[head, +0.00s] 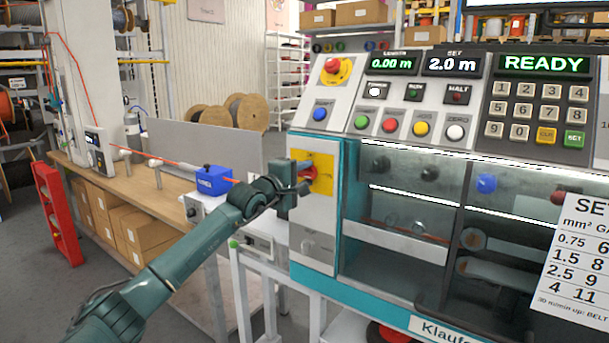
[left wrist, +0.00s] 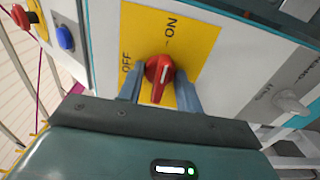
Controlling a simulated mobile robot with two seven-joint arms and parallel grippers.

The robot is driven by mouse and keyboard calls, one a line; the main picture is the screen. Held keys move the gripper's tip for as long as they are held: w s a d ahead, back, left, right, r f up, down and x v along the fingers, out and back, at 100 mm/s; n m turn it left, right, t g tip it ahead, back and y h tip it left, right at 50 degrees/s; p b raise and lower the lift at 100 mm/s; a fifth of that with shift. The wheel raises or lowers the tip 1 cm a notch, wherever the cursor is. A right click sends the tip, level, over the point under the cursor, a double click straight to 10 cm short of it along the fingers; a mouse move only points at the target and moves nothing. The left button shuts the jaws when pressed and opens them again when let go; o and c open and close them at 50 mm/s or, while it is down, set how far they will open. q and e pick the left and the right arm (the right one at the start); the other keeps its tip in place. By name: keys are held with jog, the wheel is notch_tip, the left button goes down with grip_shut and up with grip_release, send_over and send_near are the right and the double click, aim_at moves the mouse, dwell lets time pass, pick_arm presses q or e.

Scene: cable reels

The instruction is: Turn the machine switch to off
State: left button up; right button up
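The machine switch is a red rotary knob (left wrist: 159,70) on a yellow plate (left wrist: 205,35) marked ON and OFF. Its handle lies roughly in line with the ON mark; OFF is to the side. In the head view the yellow plate (head: 323,162) is on the machine's left front panel, and the knob is partly hidden by my gripper. My left gripper (head: 304,180) is at the plate, with one finger on each side of the knob. In the left wrist view gaps show between the fingers and the handle, so it is open around it. My right gripper is not in view.
A red emergency button (head: 333,66) and a blue button (head: 320,112) sit above the plate. A grey lever switch (left wrist: 292,103) is beside it. The display (head: 543,64) reads READY. A workbench (head: 150,190) with a blue device (head: 214,180) stands left.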

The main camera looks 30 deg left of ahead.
pick_arm(q)
jog(key=shift+c, duration=1.3)
jog(key=shift+f+n+b, duration=0.25)
jog(key=shift+n+b, duration=0.35)
jog(key=shift+n, duration=1.3)
jog(key=n+p, duration=0.1)
jog(key=n, duration=0.2)
jog(key=r+n+p, duration=0.1)
jog(key=n, duration=0.2)
jog(key=shift+n, duration=0.3)
jog(key=shift+n+p, duration=1.7)
jog(key=shift+n, duration=0.1)
jog(key=n+p, duration=0.3)
jog(key=shift+p, duration=0.35)
jog(key=o, duration=0.4)
jog(key=shift+f+b, duration=0.3)
jog(key=shift+b, duration=0.1)
jog(key=o, duration=0.3)
jog(key=shift+o, duration=0.2)
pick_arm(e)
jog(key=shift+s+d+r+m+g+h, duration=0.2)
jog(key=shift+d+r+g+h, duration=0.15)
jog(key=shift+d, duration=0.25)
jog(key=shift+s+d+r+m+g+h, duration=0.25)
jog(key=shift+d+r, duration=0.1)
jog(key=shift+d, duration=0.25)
